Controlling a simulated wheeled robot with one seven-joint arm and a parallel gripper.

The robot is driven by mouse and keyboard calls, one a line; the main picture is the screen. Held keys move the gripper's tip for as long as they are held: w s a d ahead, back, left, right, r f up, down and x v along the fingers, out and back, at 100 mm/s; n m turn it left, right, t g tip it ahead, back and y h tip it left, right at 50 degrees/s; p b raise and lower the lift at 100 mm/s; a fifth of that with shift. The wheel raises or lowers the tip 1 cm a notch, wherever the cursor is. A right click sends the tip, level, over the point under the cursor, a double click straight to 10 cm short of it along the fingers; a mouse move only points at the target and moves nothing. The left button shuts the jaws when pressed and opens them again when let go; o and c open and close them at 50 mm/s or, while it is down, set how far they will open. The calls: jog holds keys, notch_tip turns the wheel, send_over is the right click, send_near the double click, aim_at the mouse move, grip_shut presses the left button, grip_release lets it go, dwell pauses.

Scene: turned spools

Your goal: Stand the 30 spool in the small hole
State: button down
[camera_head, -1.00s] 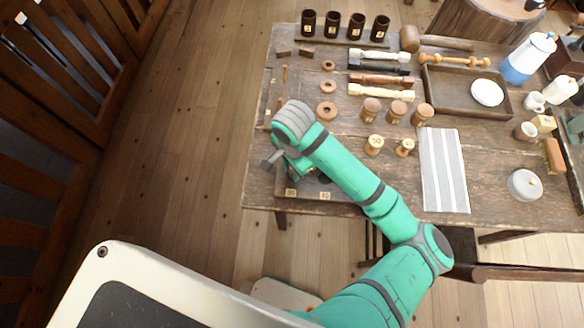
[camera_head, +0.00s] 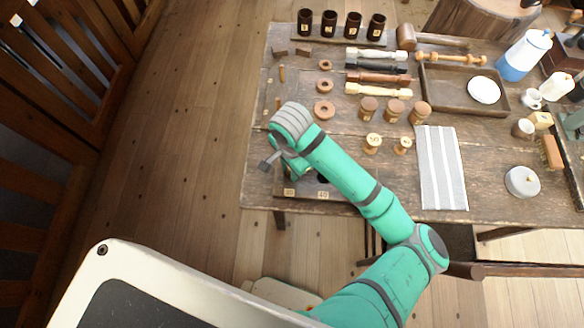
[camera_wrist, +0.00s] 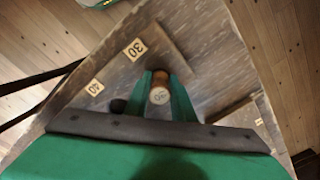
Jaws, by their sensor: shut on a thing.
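My gripper (camera_wrist: 161,98) is shut on a small wooden spool (camera_wrist: 160,84), which stands roughly upright between the fingers. The dark hole board (camera_head: 306,195) lies at the table's front left edge, with a 30 label (camera_head: 289,192) and a 40 label (camera_head: 323,195). In the wrist view the 30 label (camera_wrist: 136,49) is beside the held spool, and a dark hole (camera_wrist: 118,105) shows near the other label. The small hole is hidden under the spool and fingers. I cannot tell whether the spool is in it or above it.
Two pale spools (camera_head: 373,143) and several brown-topped jars (camera_head: 395,110) stand right of my arm. Wooden rings (camera_head: 324,110) lie behind my wrist.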

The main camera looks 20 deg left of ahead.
jog(key=shift+s+a+f, duration=0.1)
jog(key=shift+s+f, duration=0.15)
jog(key=shift+f, duration=0.15)
jog(key=c, duration=1.4)
grip_release()
jog(key=shift+s, duration=0.1)
jog(key=shift+c, duration=0.2)
jog(key=c, duration=0.3)
jog(key=shift+o, duration=0.6)
jog(key=shift+w+r, duration=0.2)
jog(key=shift+r, duration=0.1)
jog(key=shift+o, duration=1.4)
jog(key=shift+r, duration=1.9)
jog(key=shift+w+r, duration=0.1)
jog(key=shift+r, duration=2.85)
